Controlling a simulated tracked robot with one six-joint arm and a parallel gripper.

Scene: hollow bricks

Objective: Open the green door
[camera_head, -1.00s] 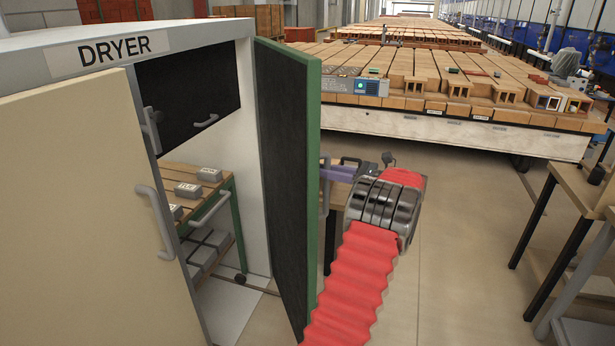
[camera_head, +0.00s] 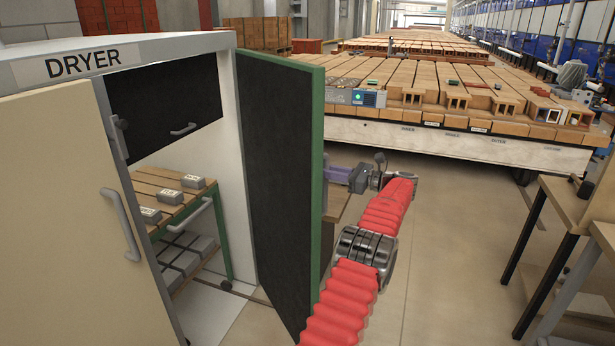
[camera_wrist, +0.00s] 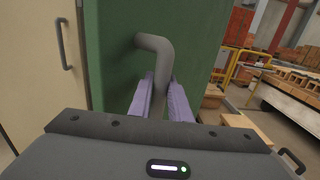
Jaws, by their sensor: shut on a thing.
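The green door (camera_head: 322,170) of the dryer (camera_head: 165,48) stands swung open, its dark inner face (camera_head: 278,190) toward the head camera. In the wrist view its green outer face (camera_wrist: 112,45) fills the upper middle. A grey bent handle (camera_wrist: 155,45) sticks out from it. My gripper (camera_wrist: 162,98) has its two purple pads on either side of the handle and is shut on it.
The dryer's cream door (camera_head: 60,190) at the left is closed. Inside stands a rack (camera_head: 225,230) with grey bricks. A wooden table (camera_head: 560,200) stands at the right, and a long brick-laden kiln car (camera_head: 450,140) at the back. Floor between is free.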

